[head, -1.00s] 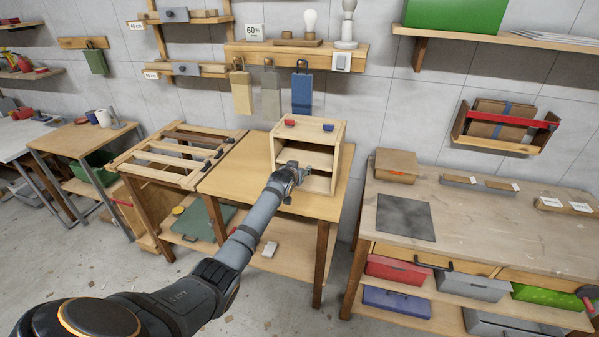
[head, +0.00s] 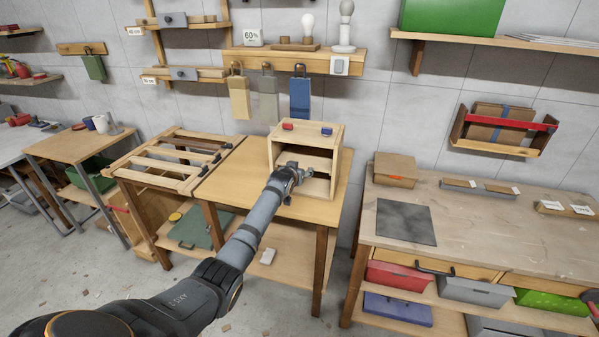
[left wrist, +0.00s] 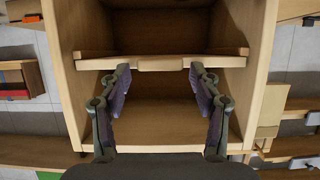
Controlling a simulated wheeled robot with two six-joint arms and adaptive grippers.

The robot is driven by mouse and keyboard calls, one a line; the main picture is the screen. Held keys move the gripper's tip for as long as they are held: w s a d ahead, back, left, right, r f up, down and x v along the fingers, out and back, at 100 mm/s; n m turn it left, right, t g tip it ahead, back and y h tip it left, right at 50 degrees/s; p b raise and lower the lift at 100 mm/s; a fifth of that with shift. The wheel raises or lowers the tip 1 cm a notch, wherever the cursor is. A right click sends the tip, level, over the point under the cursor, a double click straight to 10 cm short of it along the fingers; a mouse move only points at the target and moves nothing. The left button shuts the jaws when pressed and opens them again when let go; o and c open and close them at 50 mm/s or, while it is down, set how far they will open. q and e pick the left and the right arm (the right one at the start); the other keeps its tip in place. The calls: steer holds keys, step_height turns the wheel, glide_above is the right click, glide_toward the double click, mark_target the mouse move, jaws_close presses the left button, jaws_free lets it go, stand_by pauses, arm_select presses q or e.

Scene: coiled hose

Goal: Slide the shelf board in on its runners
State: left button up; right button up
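The small open-fronted wooden cabinet (head: 336,165) stands on the wooden table. The shelf board (left wrist: 215,62) lies across the cabinet opening in the left wrist view, with a raised block in the middle of its front edge. My left gripper (head: 299,174) is at the cabinet's front. In the left wrist view its fingers (left wrist: 160,80) are apart, one on each side of the block, close to the board's edge. Nothing shows between them; contact cannot be told. My right gripper is not in view.
A red block (head: 288,127) and a blue block (head: 327,131) sit on the cabinet's top. The table (head: 232,182) is bare left of the cabinet. A slatted frame (head: 160,180) stands farther left, and a workbench (head: 470,225) is to the right.

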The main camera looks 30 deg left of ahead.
arm_select(q)
steer(key=shift+o, duration=0.2)
steer(key=shift+f, duration=0.1)
steer(key=v, duration=1.2)
stand_by(0.4)
steer(key=s+f+g, duration=0.2)
steer(key=s+f, duration=0.4)
steer(key=f, duration=0.7)
steer(key=s+d+f+m+g, duration=0.15)
steer(key=s+f, duration=0.35)
steer(key=f, duration=0.7)
steer(key=s+f+n+g, duration=0.1)
steer(key=s+f+g, duration=0.35)
steer(key=f, duration=0.85)
steer(key=s+d+f+g, duration=0.1)
steer(key=s+d+f, duration=0.2)
steer(key=s+f, duration=0.4)
steer(key=s+d+f+m+g+h, duration=0.1)
steer(key=s+d+f, duration=0.2)
steer(key=s, duration=1.7)
steer(key=s+d+f+m+g+h, duration=0.1)
steer(key=s+d+f+g, duration=0.1)
steer(key=s+f, duration=0.8)
steer(key=s+d, duration=0.1)
steer(key=s, duration=0.3)
steer(key=shift+d+f, duration=0.15)
steer(key=shift+f, duration=0.15)
